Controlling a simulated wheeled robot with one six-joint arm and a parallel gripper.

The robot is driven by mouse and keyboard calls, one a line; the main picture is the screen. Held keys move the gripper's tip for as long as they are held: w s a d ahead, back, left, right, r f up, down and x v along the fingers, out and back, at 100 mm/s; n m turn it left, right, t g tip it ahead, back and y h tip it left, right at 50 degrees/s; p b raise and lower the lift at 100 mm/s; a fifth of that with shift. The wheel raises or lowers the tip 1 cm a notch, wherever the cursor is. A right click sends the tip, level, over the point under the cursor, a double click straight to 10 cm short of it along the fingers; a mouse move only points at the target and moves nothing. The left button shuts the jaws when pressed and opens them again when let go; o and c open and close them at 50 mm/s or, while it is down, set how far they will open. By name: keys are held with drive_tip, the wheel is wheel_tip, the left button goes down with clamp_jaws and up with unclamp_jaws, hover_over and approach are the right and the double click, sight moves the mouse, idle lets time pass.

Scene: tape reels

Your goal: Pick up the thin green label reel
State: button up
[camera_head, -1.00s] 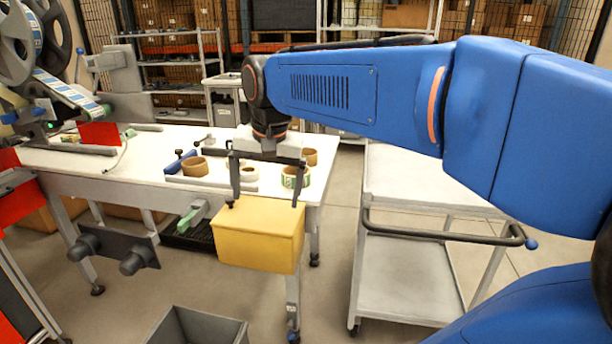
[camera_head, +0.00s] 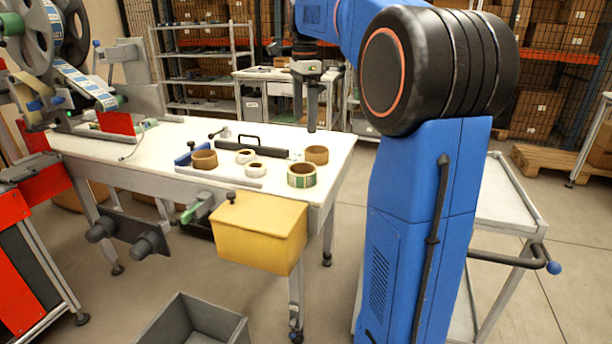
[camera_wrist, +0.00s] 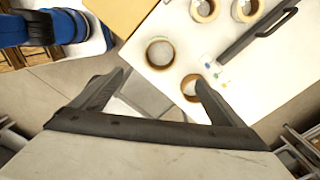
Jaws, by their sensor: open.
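The green label reel (camera_head: 302,183), a ring with a green-and-white patterned outer side, lies flat near the front right of the white table. My gripper (camera_head: 306,120) is open and empty, above and behind the reel near the table's right side. In the wrist view, my gripper (camera_wrist: 162,78) has its fingers spread, with the table edge and floor between them; the reel is just beyond the tips.
A brown roll (camera_head: 317,160) sits just behind the reel, another brown roll (camera_head: 204,165) at left, with two pale rolls (camera_head: 255,174) between. A black-handled bar (camera_head: 262,149) lies behind. A yellow box (camera_head: 257,240) hangs at the front edge. A trolley (camera_head: 510,215) stands right.

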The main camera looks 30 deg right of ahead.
sight(305, 169)
wheel_tip(305, 169, down, 17)
drive_tip(key=shift+r, duration=0.1)
idle(0.7)
drive_tip(key=shift+c, duration=0.6)
drive_tip(key=c, duration=1)
